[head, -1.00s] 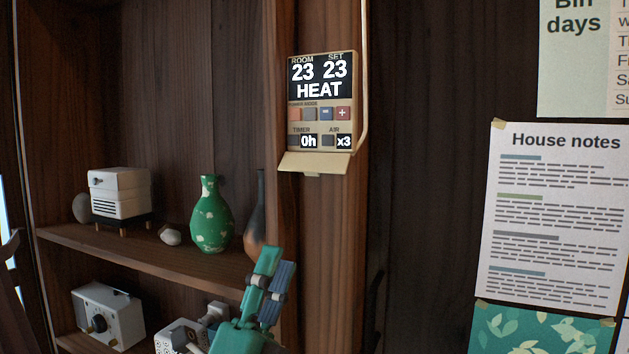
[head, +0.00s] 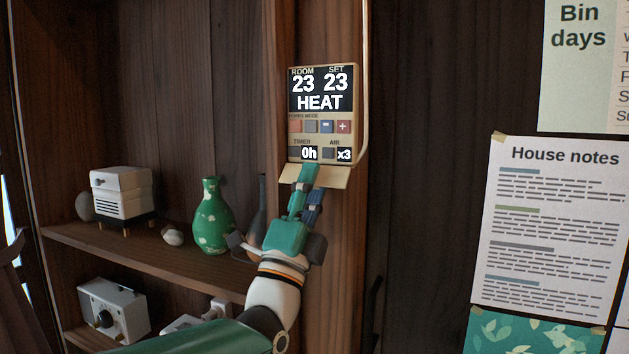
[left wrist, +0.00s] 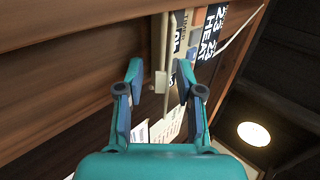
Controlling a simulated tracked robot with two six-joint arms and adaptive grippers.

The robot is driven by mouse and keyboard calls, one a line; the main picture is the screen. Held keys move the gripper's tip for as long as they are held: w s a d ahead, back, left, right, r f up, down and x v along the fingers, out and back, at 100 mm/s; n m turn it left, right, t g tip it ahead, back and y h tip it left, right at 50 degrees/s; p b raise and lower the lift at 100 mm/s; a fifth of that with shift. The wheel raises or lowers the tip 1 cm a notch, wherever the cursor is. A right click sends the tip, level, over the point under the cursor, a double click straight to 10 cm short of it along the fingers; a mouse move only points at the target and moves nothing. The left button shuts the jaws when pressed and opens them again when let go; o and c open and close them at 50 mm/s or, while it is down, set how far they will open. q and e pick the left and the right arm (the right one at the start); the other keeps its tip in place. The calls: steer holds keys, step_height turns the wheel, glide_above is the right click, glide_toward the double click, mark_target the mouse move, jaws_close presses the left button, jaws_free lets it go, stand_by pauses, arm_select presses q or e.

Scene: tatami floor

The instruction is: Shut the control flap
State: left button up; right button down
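The beige control panel (head: 321,108) is on a wooden post and reads HEAT, room 23, set 23. Its control flap (head: 335,178) is open, hinged at the bottom edge and tilted outward, with the buttons uncovered. My left gripper (head: 308,174) is in front of the flap's left part and hides some of it. In the left wrist view, the fingers (left wrist: 160,70) stand apart with nothing held. The flap (left wrist: 164,45) shows edge-on beyond the gap, beside the panel (left wrist: 205,45). I cannot tell whether a finger touches the flap. My right gripper is not in view.
A shelf on the left holds a green vase (head: 211,216), a dark vase partly behind my gripper, and a white box-shaped appliance (head: 122,193). A cable runs down the panel's right side. Paper notes (head: 552,225) hang on the right.

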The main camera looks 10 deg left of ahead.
arm_select(q)
jaws_close()
steer(key=shift+d, duration=0.2)
steer(key=shift+a, duration=0.1)
